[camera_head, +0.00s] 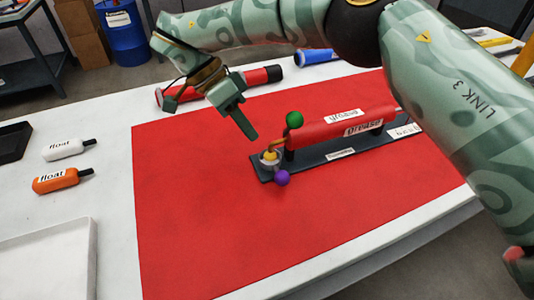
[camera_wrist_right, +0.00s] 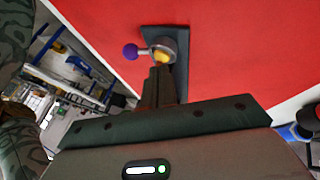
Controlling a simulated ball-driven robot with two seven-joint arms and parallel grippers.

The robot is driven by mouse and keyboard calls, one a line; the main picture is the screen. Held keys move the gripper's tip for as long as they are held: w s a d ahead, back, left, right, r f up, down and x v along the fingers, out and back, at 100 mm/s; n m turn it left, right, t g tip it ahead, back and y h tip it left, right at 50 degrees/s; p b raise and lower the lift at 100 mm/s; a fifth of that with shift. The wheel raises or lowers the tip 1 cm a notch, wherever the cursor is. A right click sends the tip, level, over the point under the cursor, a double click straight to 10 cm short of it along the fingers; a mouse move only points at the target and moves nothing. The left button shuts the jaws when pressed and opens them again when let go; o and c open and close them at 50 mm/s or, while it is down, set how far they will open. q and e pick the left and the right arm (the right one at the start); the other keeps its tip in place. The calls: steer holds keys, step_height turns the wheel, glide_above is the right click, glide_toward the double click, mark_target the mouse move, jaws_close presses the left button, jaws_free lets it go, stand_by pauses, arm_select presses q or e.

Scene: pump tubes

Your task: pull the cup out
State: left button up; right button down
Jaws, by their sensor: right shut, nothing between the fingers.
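The small metal cup (camera_head: 267,163) sits at the near left end of a dark base plate (camera_head: 268,178), under the nozzle end of a red grease tube (camera_head: 330,127). A yellow piece (camera_head: 270,155) shows at the cup, and a purple ball knob (camera_head: 282,178) sticks out from it. My right gripper (camera_head: 250,134) is shut and empty, pointing down just behind and left of the cup. In the right wrist view the shut fingers (camera_wrist_right: 160,72) reach toward the cup (camera_wrist_right: 167,46), overlapping its edge; contact cannot be told. My left gripper is not in view.
A green ball knob (camera_head: 294,119) stands above the tube's left end. A red mat (camera_head: 200,230) lies under the pump, clear at front. White and orange float bottles (camera_head: 62,149) (camera_head: 56,180), a white tray (camera_head: 50,260) and a red cylinder (camera_head: 255,78) lie around it.

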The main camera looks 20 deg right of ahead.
mark_target(277, 170)
steer(key=x, duration=0.4)
steer(key=shift+w+f+b, duration=0.1)
steer(key=shift+f+b, duration=0.1)
steer(key=shift+b, duration=0.15)
steer(key=s, duration=0.3)
steer(key=shift+d, duration=0.25)
steer(key=shift+s+f, duration=0.1)
steer(key=shift+s, duration=0.25)
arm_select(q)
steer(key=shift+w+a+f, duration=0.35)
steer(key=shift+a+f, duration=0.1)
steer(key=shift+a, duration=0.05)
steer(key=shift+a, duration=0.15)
arm_select(e)
steer(key=shift+s, duration=0.1)
